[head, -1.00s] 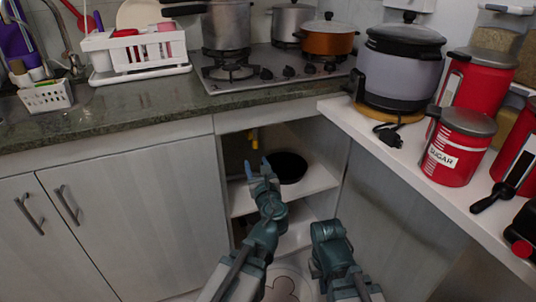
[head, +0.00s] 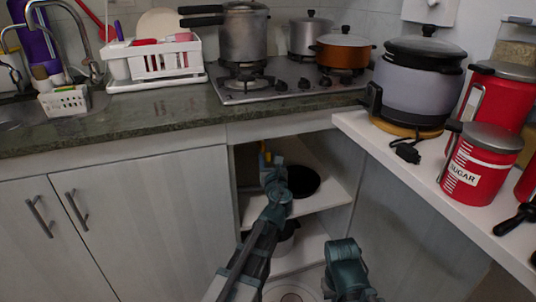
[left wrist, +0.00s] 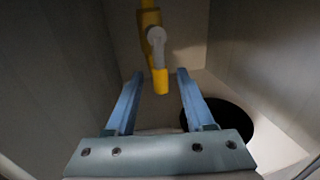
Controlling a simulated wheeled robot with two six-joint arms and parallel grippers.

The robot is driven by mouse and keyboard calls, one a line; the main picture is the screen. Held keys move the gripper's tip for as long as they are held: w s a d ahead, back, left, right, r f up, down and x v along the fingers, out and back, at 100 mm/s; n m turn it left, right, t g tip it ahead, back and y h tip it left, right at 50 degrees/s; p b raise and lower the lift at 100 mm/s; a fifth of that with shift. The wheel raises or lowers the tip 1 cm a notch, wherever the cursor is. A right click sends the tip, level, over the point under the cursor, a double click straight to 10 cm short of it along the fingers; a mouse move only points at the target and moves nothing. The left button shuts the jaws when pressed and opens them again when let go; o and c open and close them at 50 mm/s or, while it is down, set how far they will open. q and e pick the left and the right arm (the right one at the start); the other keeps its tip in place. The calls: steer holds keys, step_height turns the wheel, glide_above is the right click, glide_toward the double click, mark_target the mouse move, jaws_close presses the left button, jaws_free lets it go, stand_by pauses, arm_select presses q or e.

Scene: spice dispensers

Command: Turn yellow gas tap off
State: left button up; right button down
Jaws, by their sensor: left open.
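The yellow gas tap (left wrist: 151,28) shows in the left wrist view at the top centre, on the cabinet's inner back area. It has a yellow vertical pipe, a grey round hub and a yellow-tipped handle (left wrist: 160,80) pointing down. In the head view only a small yellow part (head: 262,147) shows above my gripper. My left gripper (left wrist: 155,80) is open, its two blue fingers spread on either side of the handle's lower end in the picture; contact cannot be told. In the head view the left gripper (head: 271,160) reaches into the open cabinet. My right gripper's fingertips are out of view.
A black pan (head: 303,182) sits on the cabinet shelf (head: 318,201), right of my left gripper. The cabinet's side walls and the countertop edge (head: 285,128) frame the opening. A white side shelf (head: 440,190) holds a cooker and red canisters.

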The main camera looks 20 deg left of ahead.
mark_target(268, 155)
arm_select(q)
steer(key=shift+x, duration=1.55)
jaws_close()
